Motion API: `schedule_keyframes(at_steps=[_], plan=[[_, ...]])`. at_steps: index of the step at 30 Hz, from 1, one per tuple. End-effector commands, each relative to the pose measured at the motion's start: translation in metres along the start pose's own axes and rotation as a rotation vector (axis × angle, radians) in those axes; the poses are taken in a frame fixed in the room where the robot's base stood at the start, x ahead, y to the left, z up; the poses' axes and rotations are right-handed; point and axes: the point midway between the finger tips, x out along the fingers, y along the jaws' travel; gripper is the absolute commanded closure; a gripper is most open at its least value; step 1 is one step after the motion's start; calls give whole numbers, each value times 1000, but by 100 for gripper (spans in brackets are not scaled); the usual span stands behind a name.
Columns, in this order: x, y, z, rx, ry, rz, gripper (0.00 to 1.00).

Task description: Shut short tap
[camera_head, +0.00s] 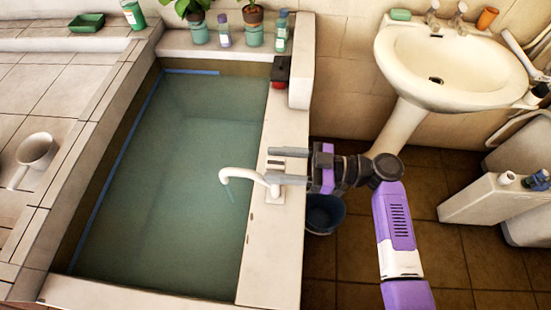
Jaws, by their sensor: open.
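A white tap (238,174) with a short curved spout stands on the right rim of the filled tub, its spout reaching left over the water. My gripper (276,166) points left over that rim, just at the tap's base. It is open, with its two grey fingers apart, one farther back and one nearer the tap's body. The lower finger overlaps the tap's base in the picture; I cannot tell whether they touch. A small dark part shows between the fingers; I cannot tell if it is the tap's handle. Two small taps (460,14) also stand on the white washbasin.
The tub (282,235) has a pale rim. A black and red object (280,72) sits at its back right corner. Bottles (224,31) and potted plants (199,30) line the back ledge. A dark bucket (325,214) stands on the floor below my gripper. The washbasin (395,60) is at back right.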

Motion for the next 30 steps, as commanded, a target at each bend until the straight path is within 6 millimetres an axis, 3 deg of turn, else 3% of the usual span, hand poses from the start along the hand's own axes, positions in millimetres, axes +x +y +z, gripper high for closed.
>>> schedule_keyframes(at_steps=[11,19,30], plan=[[7,0,0,0,0,2,49],[6,0,0,0,0,2,100],[6,-1,1,1,2,49,100]])
